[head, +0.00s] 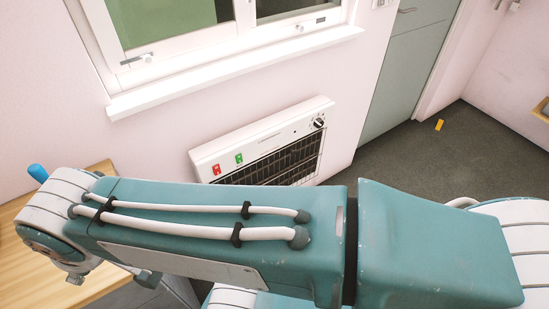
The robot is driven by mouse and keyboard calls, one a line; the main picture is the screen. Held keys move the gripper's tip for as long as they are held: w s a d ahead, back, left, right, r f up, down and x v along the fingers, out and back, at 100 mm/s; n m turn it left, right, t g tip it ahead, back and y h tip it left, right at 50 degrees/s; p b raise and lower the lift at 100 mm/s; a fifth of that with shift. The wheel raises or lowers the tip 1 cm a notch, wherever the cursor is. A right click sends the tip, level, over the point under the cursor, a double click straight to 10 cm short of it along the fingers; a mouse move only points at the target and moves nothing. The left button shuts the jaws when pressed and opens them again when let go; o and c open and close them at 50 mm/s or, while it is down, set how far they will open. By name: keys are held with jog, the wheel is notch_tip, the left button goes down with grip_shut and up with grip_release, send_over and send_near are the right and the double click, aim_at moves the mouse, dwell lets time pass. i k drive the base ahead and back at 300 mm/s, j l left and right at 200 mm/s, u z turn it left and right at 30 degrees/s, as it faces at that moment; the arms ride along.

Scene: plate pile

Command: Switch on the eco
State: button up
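A white wall heater (262,138) with a dark grille hangs below the window, in the middle of the head view. A red switch (216,170) and a green switch (239,158) sit at the left of its top panel. A round dial (318,123) sits at the right end. I cannot read any eco label or tell the switches' positions. My teal arm crosses in front and hides the heater's lower left part. My gripper does not show.
A wooden surface (30,262) lies at the left, partly under my arm. A white window sill (235,72) juts out above the heater. A grey-green door (408,68) is to the right. The dark floor (440,155) there is open, with a small yellow object (439,125) on it.

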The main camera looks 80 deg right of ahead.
aim_at(239, 159)
jog(key=k+z, duration=0.25)
jog(key=z, duration=0.15)
jog(key=k+l+z, duration=0.1)
jog(key=k+z, duration=0.15)
jog(key=z, duration=0.15)
jog(key=i+l+z, duration=0.1)
jog(key=z, duration=1.45)
jog(key=i+j+z, duration=0.15)
jog(key=i+j, duration=0.2)
